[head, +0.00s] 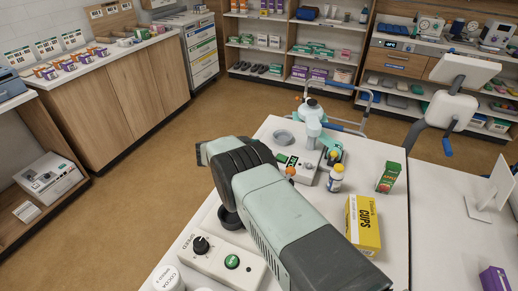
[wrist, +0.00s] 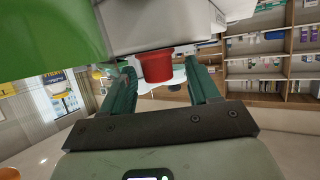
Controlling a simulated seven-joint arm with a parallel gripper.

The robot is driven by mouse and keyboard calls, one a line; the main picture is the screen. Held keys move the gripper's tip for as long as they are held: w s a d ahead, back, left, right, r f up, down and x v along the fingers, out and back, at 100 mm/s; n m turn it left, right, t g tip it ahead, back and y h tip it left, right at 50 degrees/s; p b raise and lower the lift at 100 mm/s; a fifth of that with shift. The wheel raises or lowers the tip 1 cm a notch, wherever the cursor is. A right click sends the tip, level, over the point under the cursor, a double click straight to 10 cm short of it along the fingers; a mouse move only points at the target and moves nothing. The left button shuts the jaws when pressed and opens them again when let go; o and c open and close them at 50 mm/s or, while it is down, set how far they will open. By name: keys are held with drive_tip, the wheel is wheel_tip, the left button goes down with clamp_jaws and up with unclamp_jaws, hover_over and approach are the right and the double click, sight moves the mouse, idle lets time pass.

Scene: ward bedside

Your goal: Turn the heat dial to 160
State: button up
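In the wrist view, a red knob-like part (wrist: 155,68) sticks out below a pale box-shaped body (wrist: 155,22). My gripper (wrist: 161,76) has its two green fingers apart, one at each side of the red part, with a visible gap on the right. I cannot tell whether the left finger touches it. No heat label or 160 mark is readable. In the head view, my arm covers the middle and my fingers cannot be made out. A white panel with a black dial (head: 201,244) reads SPEED and stands at the table's front.
A green button (head: 232,261) is beside that dial. A device with a green display and orange knob (head: 291,171), a white bottle (head: 335,178), a green carton (head: 388,177) and a yellow cups box (head: 363,224) crowd the table. A large green surface (wrist: 45,35) is close above my left finger.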

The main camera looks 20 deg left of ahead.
drive_tip(key=v, duration=1)
drive_tip(key=shift+s+a+r, duration=0.15)
drive_tip(key=shift+s, duration=0.15)
drive_tip(key=w+a+r+n+g+y, duration=0.1)
drive_tip(key=w+a+r+n+y, duration=0.3)
drive_tip(key=w+n+y, duration=0.25)
drive_tip(key=w+a+r+n+g+y, duration=0.1)
drive_tip(key=w+a+r+n+y, duration=0.25)
drive_tip(key=w+n+y, duration=0.35)
drive_tip(key=s+d+n+g+h, duration=0.35)
drive_tip(key=d+n+g, duration=0.65)
drive_tip(key=d, duration=0.8)
drive_tip(key=shift+y, duration=0.4)
drive_tip(key=x, duration=1.1)
drive_tip(key=shift+w+f, duration=0.1)
